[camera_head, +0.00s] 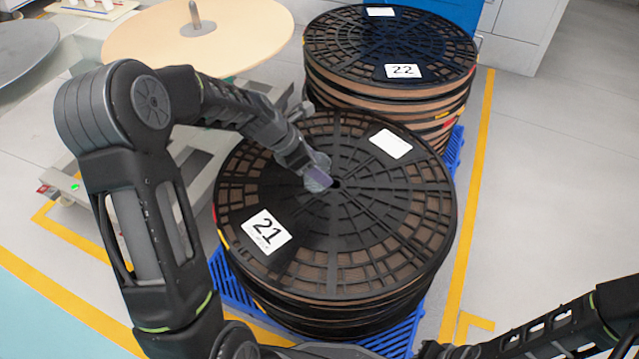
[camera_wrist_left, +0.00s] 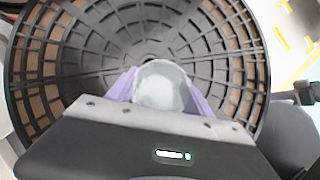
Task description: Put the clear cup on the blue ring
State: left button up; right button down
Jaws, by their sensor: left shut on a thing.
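The clear cup (camera_wrist_left: 160,86) is a pale, translucent round thing in the left wrist view. My left gripper (camera_head: 317,179) is shut on it, with a purple finger on each side. In the head view the cup (camera_head: 319,164) shows only in part at the fingertips, over the black reel marked 21 (camera_head: 390,225), close to its centre hole. I cannot tell whether the cup touches the reel. I cannot make out a blue ring in either view. My right arm shows at the lower right, but its gripper is out of view.
The reel stack marked 21 stands on a blue pallet (camera_head: 232,292). Another stack, marked 22 (camera_head: 430,45), stands behind it. A beige disc with a spindle (camera_head: 240,30) is at the upper left. Grey floor with yellow lines (camera_head: 476,190) is free at the right.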

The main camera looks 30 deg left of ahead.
pick_arm(q)
jog(key=shift+f+b, duration=1.2)
jog(key=shift+f, duration=1.2)
jog(key=shift+f, duration=0.1)
jog(key=o, duration=1.3)
jog(key=shift+s+a+r, duration=0.1)
jog(key=shift+a+r, duration=0.05)
jog(key=shift+r, duration=0.3)
jog(key=shift+p+v, duration=2.25)
jog(key=shift+v, duration=3.35)
